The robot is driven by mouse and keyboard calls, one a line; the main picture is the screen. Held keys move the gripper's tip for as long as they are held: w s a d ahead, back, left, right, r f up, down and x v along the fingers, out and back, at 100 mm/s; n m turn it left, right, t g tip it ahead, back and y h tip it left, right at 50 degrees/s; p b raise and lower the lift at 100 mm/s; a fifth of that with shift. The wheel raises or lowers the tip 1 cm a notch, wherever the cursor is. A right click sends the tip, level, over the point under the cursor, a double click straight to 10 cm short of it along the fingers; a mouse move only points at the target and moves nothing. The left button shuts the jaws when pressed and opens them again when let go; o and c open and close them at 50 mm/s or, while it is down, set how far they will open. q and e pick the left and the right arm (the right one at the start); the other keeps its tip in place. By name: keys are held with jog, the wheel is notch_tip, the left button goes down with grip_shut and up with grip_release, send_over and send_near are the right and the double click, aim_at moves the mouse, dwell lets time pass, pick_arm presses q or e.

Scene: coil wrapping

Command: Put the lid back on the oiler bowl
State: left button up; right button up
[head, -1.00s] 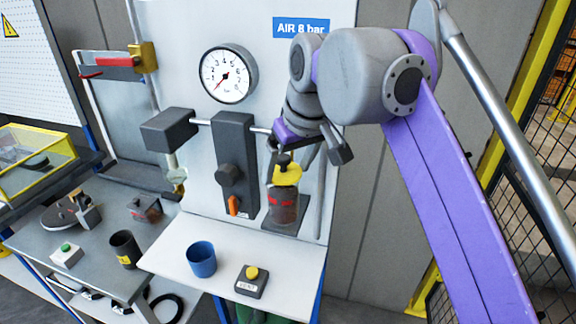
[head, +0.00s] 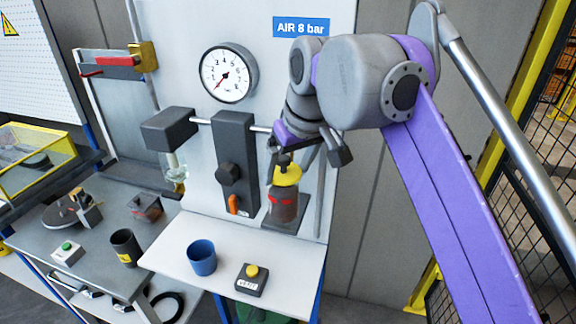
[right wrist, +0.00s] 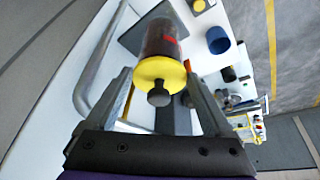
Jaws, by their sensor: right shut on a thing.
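The oiler bowl (head: 284,207) is a dark brownish cylinder with red marks, upright on a dark bracket at the right of the white panel. The yellow lid (head: 287,176) with its black knob is at the top of the bowl; whether it is fully seated I cannot tell. My right gripper (head: 300,160) is at the lid from above and shut on it at the knob. In the right wrist view the lid (right wrist: 160,72) and knob are between my fingers (right wrist: 160,100), with the bowl (right wrist: 161,38) behind. My left gripper is not in view.
A black block with an orange lever (head: 233,205) stands left of the bowl. A pressure gauge (head: 228,74) is above. On the white shelf (head: 180,258) are a blue cup (head: 202,258) and a box with a yellow button (head: 251,279). A grey bench (head: 95,255) is at left.

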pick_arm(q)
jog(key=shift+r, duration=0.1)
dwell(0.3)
pick_arm(e)
jog(key=o, duration=1.2)
jog(key=shift+r+p, duration=0.45)
jog(key=shift+r, duration=0.2)
jog(key=shift+r+p, duration=1.1)
jog(key=shift+r, duration=0.65)
jog(key=shift+w+r, duration=0.2)
jog(key=shift+r, duration=0.4)
jog(key=shift+s+r, duration=0.25)
jog(key=shift+r, duration=0.25)
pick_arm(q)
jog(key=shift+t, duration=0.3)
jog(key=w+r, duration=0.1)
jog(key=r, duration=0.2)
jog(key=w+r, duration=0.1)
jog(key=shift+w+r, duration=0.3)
